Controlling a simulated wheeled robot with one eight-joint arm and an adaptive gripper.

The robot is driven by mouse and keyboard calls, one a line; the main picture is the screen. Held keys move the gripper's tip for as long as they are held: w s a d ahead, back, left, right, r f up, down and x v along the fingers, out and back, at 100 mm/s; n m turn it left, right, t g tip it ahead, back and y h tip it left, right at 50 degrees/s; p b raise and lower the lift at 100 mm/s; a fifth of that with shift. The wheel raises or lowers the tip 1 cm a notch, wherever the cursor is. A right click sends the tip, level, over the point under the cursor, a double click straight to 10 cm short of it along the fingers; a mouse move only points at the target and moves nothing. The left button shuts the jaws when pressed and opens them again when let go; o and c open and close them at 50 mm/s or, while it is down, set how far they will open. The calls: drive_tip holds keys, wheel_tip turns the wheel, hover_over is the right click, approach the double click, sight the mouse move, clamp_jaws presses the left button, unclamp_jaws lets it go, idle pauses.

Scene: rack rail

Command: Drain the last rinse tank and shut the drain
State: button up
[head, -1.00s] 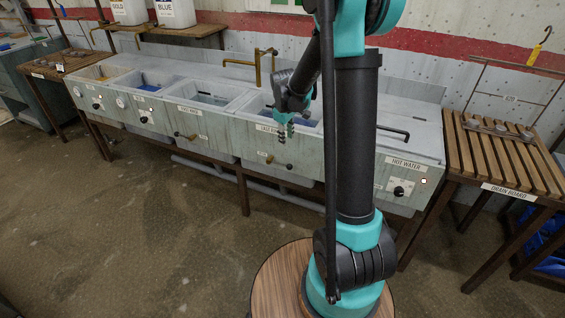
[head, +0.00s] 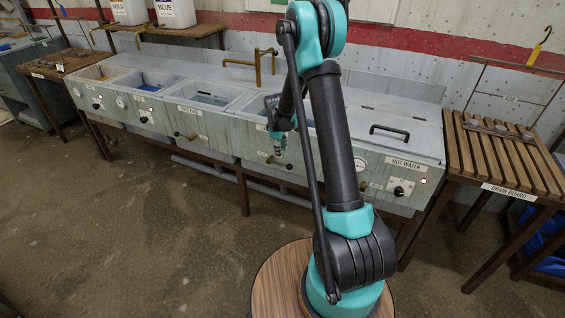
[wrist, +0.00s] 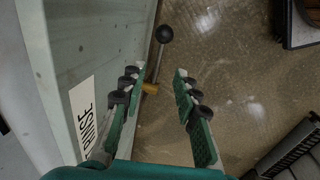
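The rinse tank (head: 311,123) stands in the long grey-green sink, mostly hidden by my arm in the head view. Its front label, ending in "RINSE" (wrist: 84,112), shows in the wrist view. Below is a drain valve with a brass body (wrist: 151,88) and a lever ending in a black ball knob (wrist: 164,34). The valve (head: 268,158) also shows in the head view, with its knob (head: 290,167) to the right. My gripper (wrist: 160,76) is open and empty in front of the panel. The lever appears between the fingertips in the picture; contact is not visible.
A brass tap (head: 257,65) stands behind the tanks. Another brass valve (head: 185,136) is on the panel to the left. The hot water unit (head: 405,138) and drain board (head: 503,160) are at right. The floor in front is clear.

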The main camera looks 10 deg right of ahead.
sight(283, 165)
drive_tip(key=f, duration=0.2)
drive_tip(key=w+f, duration=0.1)
drive_tip(key=f, duration=0.2)
drive_tip(key=d+f, duration=0.1)
drive_tip(key=f, duration=0.2)
drive_tip(key=shift+w, duration=0.15)
clamp_jaws()
